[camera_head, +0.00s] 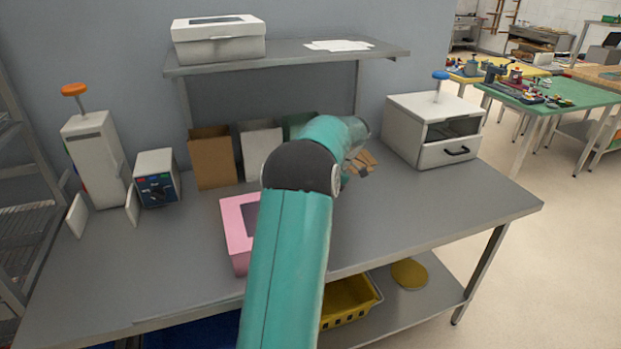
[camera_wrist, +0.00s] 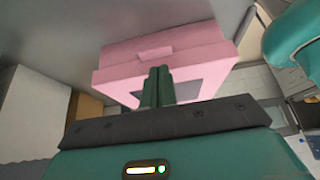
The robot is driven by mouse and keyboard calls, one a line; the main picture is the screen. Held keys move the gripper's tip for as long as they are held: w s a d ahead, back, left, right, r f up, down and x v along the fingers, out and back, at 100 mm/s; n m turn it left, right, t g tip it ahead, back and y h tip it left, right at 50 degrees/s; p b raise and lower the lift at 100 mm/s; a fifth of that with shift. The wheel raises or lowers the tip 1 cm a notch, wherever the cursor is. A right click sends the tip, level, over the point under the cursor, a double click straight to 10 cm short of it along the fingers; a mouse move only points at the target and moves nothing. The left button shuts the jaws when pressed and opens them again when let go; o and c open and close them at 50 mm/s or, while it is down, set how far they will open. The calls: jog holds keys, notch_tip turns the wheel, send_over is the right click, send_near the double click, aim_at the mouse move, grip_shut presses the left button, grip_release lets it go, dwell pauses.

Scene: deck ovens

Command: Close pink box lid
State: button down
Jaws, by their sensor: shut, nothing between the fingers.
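The pink box (camera_head: 237,240) stands on the grey workbench. My arm hides its right part in the head view. Its lid (camera_head: 236,212), with a dark window, appears to lie down over the top; I cannot tell whether it is fully seated. In the wrist view the pink box (camera_wrist: 190,48) shows a small tab (camera_wrist: 154,53) on one face and part of the window behind my fingers. My gripper (camera_wrist: 158,72) is shut and empty, its fingertips in front of the lid, close to its edge; contact cannot be told. The head view hides my gripper behind the arm.
Brown (camera_head: 211,158) and white (camera_head: 260,142) open containers stand behind the pink box. A white box (camera_head: 218,38) is on the shelf above. A white drawer unit (camera_head: 433,130) stands at the right. The bench front right (camera_head: 430,215) is clear.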

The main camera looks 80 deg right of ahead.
notch_tip(320, 180, down, 4)
jog(key=shift+s+r+t+y, duration=0.1)
jog(key=shift+r+t+y, duration=0.25)
jog(key=shift+t, duration=0.35)
jog(key=shift+f+t, duration=0.3)
jog(key=shift+f, duration=0.55)
